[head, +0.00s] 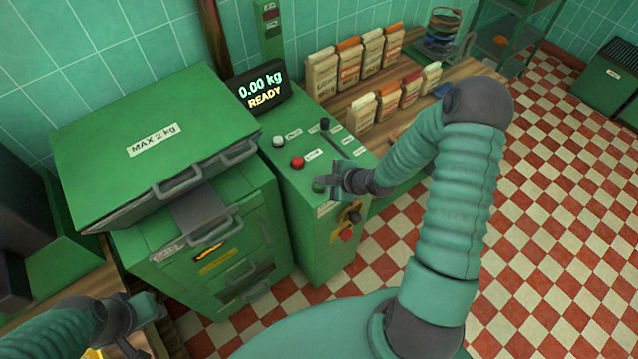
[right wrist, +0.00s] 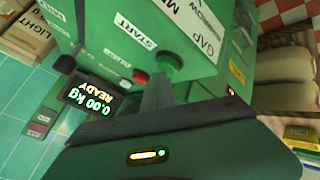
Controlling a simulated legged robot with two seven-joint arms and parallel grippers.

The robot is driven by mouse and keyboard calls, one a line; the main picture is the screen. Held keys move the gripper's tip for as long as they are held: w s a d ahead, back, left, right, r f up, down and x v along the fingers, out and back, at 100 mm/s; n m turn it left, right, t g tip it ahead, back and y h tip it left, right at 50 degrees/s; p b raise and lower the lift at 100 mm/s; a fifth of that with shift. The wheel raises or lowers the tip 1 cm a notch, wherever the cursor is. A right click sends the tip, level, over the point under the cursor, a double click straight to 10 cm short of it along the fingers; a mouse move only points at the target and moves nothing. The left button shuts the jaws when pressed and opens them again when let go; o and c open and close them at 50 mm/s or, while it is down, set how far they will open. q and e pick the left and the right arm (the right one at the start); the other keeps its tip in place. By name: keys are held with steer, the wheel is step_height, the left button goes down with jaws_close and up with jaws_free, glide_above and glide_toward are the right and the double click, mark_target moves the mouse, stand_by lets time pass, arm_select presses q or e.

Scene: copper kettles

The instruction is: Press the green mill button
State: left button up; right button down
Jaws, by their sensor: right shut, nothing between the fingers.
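The green button (head: 319,186) is on the sloped top of the green control cabinet, nearest its front edge, beside a red button (head: 298,162). In the right wrist view the green button (right wrist: 168,68) is beside the START label (right wrist: 135,32). My right gripper (head: 328,183) is shut and empty, right at the green button and partly covering it. In the right wrist view its fingertips (right wrist: 158,78) are just by the button's edge; I cannot tell whether they touch it. My left gripper (head: 146,325) is at the lower left, open and empty, away from the buttons.
A display (head: 259,88) reads 0.00 kg READY. A white button (head: 278,141) and a black lever (head: 325,124) share the panel. The green mill with its lid (head: 155,140) stands left. Paper bags (head: 355,62) line the shelf at right. The checkered floor is clear.

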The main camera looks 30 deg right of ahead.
steer(key=shift+f, duration=0.2)
steer(key=shift+r, duration=0.1)
steer(key=shift+r+p, duration=0.7)
steer(key=shift+r, duration=0.15)
step_height(320, 180, up, 5)
steer(key=p, duration=0.4)
steer(key=shift+r+p, duration=0.1)
steer(key=shift+p, duration=0.2)
stand_by(0.4)
